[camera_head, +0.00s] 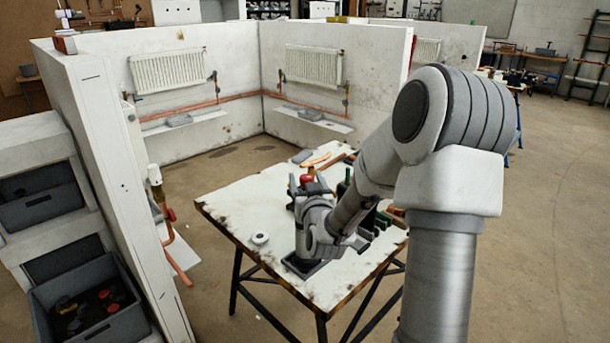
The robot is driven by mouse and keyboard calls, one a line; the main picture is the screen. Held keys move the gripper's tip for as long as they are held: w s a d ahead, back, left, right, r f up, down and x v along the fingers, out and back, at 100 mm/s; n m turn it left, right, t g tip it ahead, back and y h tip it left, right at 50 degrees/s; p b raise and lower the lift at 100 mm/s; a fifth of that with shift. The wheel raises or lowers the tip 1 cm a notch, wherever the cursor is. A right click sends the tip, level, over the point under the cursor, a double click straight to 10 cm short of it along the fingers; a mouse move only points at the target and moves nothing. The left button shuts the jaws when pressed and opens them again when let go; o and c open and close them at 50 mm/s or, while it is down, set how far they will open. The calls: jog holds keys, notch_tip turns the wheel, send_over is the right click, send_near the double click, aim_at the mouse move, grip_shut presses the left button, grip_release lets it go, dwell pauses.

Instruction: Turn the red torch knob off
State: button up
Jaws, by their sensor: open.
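A small red part (306,179), which looks like the torch knob, shows on the white worktable just beyond my gripper. The torch's body and the knob's setting are mostly hidden by my gripper and arm.
White partition walls with radiators (168,70) stand behind. Grey bins (90,305) stand at left. The table's left part is mostly clear.

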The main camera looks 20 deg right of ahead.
jog(key=shift+w, duration=0.1)
grip_shut()
dwell(0.4)
jog(key=shift+f+m+h+b, duration=0.1)
jog(key=shift+m+h+b, duration=0.25)
jog(key=shift+b, duration=0.45)
jog(key=shift+m+g+h+b, duration=0.35)
jog(key=shift+g+h+b, duration=0.05)
jog(key=shift+h, duration=0.25)
grip_release()
